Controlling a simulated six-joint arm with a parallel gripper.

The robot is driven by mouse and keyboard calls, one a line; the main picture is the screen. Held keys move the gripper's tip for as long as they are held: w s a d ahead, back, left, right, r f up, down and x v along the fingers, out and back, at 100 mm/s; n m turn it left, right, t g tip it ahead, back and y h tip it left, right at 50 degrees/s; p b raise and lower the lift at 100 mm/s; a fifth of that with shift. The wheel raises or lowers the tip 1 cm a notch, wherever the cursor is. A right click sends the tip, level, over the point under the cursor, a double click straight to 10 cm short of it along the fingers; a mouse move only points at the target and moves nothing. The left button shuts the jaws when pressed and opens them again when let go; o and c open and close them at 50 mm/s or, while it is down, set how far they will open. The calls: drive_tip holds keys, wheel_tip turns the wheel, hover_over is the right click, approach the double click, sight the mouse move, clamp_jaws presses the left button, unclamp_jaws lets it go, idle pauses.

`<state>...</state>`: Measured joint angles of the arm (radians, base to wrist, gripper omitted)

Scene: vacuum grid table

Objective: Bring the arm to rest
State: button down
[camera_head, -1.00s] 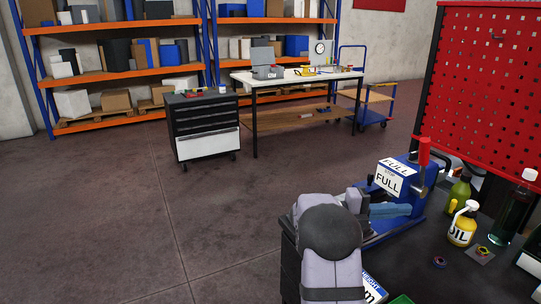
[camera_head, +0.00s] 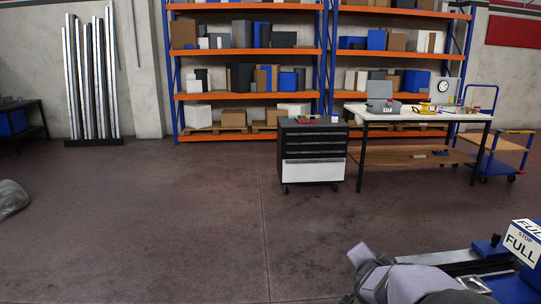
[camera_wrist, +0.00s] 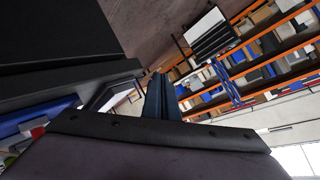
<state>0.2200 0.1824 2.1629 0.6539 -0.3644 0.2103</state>
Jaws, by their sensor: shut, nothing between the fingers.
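My arm (camera_head: 415,283) shows at the bottom right of the head view as grey links, partly cut off by the lower edge. My gripper's fingers are not distinguishable there. In the wrist view my gripper (camera_wrist: 162,97) shows as two dark blue fingers pressed together, with nothing between them. The fingertips are clear of any surface that I can see, with floor and shelving far behind them.
A blue device with a white FULL STOP label (camera_head: 522,243) stands at the right edge, close to my arm. A drawer cart (camera_head: 315,172), a white-topped table (camera_head: 415,116) and orange shelving (camera_head: 250,94) stand far back. The floor (camera_head: 180,220) left of my arm is clear.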

drive_tip(key=s+a+f+n+g+y, duration=0.35)
drive_tip(key=s+a+f+n, duration=0.2)
drive_tip(key=s+a, duration=0.35)
drive_tip(key=s+a+f+n+g+y, duration=0.35)
drive_tip(key=s+a+f+n, duration=0.2)
drive_tip(key=s+a, duration=0.3)
drive_tip(key=s+f+n+g+h+p, duration=0.1)
drive_tip(key=s+f+n+g, duration=0.2)
drive_tip(key=s, duration=1.1)
wheel_tip(320, 180, up, 14)
drive_tip(key=w+g+p, duration=0.1)
drive_tip(key=p, duration=1.2)
drive_tip(key=shift+w+d, duration=0.15)
